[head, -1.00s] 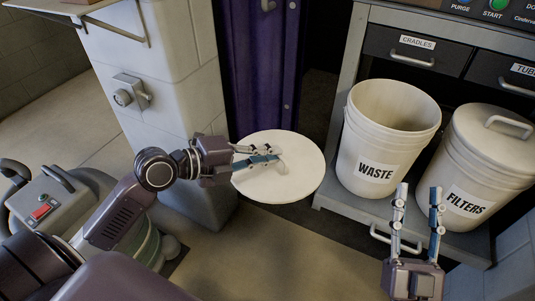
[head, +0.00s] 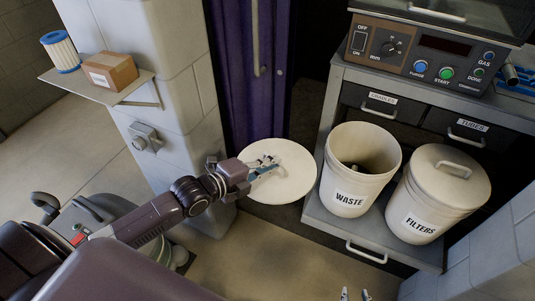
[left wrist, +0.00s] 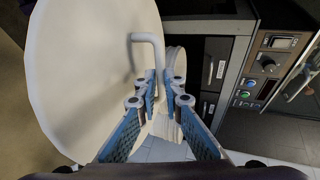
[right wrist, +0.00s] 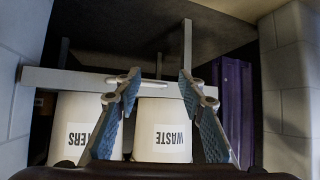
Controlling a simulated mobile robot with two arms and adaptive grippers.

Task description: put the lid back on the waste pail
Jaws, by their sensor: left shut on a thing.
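The round off-white lid (head: 290,187) hangs in my left gripper (head: 266,170), which is shut on its handle. In the left wrist view the handle (left wrist: 152,42) runs down to the fingertips (left wrist: 162,88) and the lid (left wrist: 75,75) fills the left side. The white waste pail (head: 345,183) stands open and upright on the lower shelf, just right of the lid in the head view; something dark shows inside. My right gripper (head: 355,295) barely enters at the bottom edge. In the right wrist view it (right wrist: 158,88) is open and empty, with the waste pail (right wrist: 165,112) beyond.
The lidded filters pail (head: 425,225) stands right of the waste pail. Above are two drawers and a control panel (head: 430,58). A purple locker door (head: 240,90) and a block pillar (head: 185,110) stand behind my left arm. A wall shelf holds a box (head: 112,72) and a filter (head: 60,52).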

